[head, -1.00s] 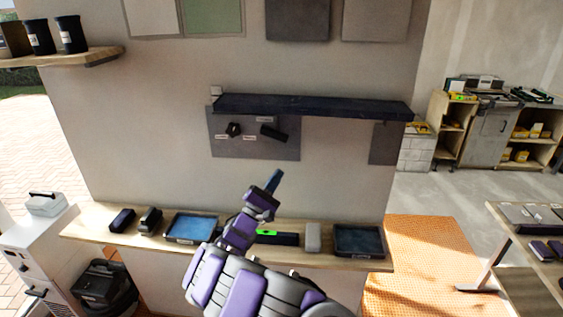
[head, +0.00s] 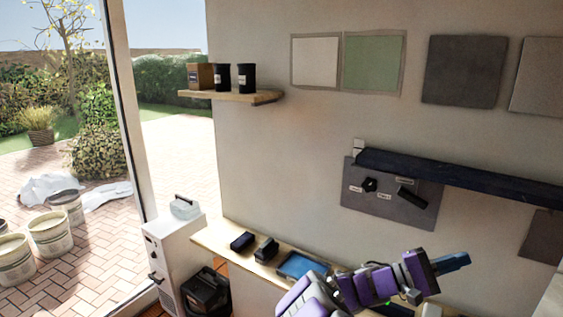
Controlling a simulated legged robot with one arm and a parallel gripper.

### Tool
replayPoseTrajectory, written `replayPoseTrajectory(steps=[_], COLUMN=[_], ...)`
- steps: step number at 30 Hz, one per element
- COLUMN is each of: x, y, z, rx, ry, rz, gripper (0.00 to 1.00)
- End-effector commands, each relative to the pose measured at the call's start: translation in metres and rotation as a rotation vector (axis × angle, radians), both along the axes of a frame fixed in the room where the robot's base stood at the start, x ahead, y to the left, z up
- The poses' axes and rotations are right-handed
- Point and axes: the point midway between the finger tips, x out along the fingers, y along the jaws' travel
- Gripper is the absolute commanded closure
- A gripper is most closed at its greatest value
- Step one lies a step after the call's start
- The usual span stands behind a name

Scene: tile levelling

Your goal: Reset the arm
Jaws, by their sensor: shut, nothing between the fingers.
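My gripper (head: 452,262) is at the lower right of the head view, at the end of my purple and grey arm. Its dark blue fingers point right and slightly up. They look closed, with nothing visible between them. The gripper is in front of the wall, below the grey panel, and appears apart from the bench. The arm covers part of the bench's right side.
A wooden bench (head: 214,236) runs along the wall, with two dark tools and a blue tray (head: 300,265) on it. A dark shelf (head: 460,174) juts out above right. A white cabinet (head: 176,250) stands left. Paving outside is open, with buckets (head: 50,234).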

Motion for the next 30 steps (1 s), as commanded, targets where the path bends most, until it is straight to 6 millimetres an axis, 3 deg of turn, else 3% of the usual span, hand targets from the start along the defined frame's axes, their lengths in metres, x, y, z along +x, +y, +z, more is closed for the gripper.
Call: replayPoseTrajectory(steps=[1, 5, 10, 14, 21, 30], x=[-0.024, -0.085, -0.159, -0.205, -0.263, -0.302], y=[-0.007, -0.024, -0.027, -0.012, 0.049, 0.159], z=[0.012, 0.021, 0.011, -0.008, -0.057, -0.108], rx=[0.041, 0.185, 0.407, 0.600, 0.992, 1.525], ry=[-0.039, -0.136, -0.260, -0.348, -0.478, -0.545], rz=[-0.055, -0.185, -0.321, -0.394, -0.464, -0.449], gripper=[1.00, 1.00, 1.00, 1.00, 1.00, 1.00])
